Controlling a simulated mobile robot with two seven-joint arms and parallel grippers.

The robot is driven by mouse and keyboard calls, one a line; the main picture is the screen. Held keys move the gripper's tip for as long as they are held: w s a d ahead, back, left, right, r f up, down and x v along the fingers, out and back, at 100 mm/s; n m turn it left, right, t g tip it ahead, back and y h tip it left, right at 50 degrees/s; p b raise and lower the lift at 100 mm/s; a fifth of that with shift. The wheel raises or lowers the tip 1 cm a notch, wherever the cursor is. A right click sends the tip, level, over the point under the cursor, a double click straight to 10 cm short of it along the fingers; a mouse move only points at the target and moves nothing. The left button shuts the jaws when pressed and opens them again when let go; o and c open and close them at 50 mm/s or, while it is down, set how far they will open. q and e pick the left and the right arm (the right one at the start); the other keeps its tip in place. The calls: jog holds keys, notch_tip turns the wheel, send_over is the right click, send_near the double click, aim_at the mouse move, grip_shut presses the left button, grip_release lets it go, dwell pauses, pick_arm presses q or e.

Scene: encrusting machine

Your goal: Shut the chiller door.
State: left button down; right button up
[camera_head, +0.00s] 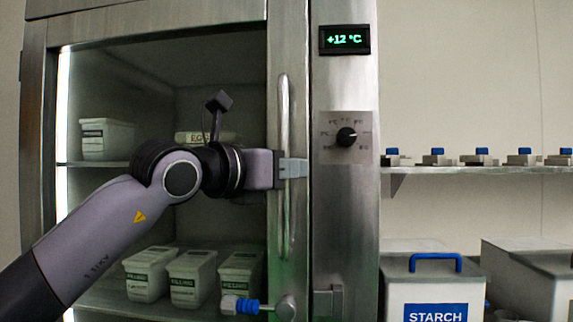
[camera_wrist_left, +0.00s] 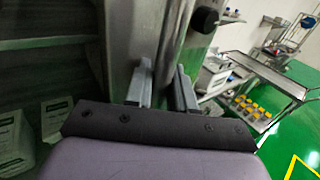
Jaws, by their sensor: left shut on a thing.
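The chiller door (camera_head: 275,45) has a steel frame around a large pane, with a tall vertical bar handle (camera_head: 284,110) on its right side. My left gripper (camera_head: 292,168) is shut on the door handle at about mid-height; its two fingers also show in the left wrist view (camera_wrist_left: 162,88). The door's right edge lies close to the steel post (camera_head: 345,220); I cannot tell whether a small gap remains. A lever with a blue grip (camera_head: 240,305) sits low on the door, pointing left. My right gripper is not in view.
Inside the chiller, white tubs (camera_head: 148,275) stand on shelves. To the right are a shelf (camera_head: 480,169) with blue-topped items and a starch bin (camera_head: 432,285).

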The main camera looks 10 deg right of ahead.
pick_arm(q)
jog(key=shift+w+r+n+t+y, duration=0.15)
jog(key=shift+w+n+t+y, duration=0.2)
jog(key=shift+w, duration=0.7)
